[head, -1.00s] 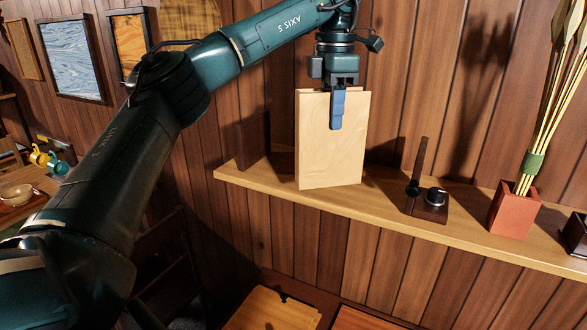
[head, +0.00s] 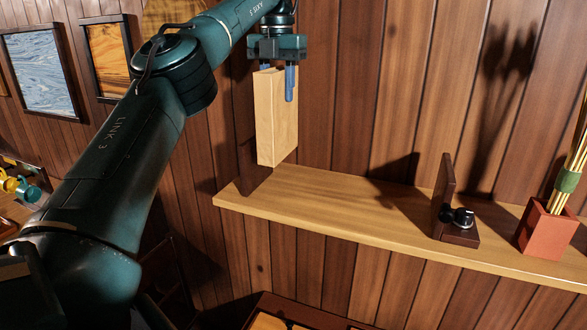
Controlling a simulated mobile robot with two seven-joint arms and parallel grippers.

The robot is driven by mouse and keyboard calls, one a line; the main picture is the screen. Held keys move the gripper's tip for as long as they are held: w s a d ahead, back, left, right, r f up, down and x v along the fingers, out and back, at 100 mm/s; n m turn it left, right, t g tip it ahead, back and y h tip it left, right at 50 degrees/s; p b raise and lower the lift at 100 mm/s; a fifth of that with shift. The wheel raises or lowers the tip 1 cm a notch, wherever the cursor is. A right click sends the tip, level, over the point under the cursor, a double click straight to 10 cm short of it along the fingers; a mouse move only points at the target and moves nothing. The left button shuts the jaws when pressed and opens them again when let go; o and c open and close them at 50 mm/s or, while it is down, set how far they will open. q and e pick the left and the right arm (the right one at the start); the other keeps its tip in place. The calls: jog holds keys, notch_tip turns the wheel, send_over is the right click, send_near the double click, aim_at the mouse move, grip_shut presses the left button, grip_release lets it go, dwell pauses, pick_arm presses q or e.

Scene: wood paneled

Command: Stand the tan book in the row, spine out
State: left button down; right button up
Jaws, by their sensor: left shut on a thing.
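The tan book (head: 284,115) hangs upright from my left gripper (head: 278,84), whose blue fingers are shut on its top part. Its bottom edge appears to be above the left part of the wooden shelf (head: 330,206), clear of the board. A narrow edge and one broad face of the book show; I cannot tell whether that narrow edge is the spine. A dark upright panel (head: 252,168) stands at the shelf's left end, partly behind the book. A dark bookend with a round knob (head: 458,222) stands further right. No other books show between them. My right gripper is out of view.
The shelf top between the dark panel and the bookend is bare. A terracotta pot with tall stems (head: 547,230) stands right of the bookend. The panelled wall (head: 350,90) closes off the back. Framed pictures (head: 45,72) hang at the left.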

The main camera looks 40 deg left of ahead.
aim_at(278, 131)
pick_arm(q)
jog(key=shift+f, duration=4.75)
jog(key=c, duration=0.9)
grip_release()
jog(key=shift+r, duration=3.85)
jog(key=shift+s, duration=0.1)
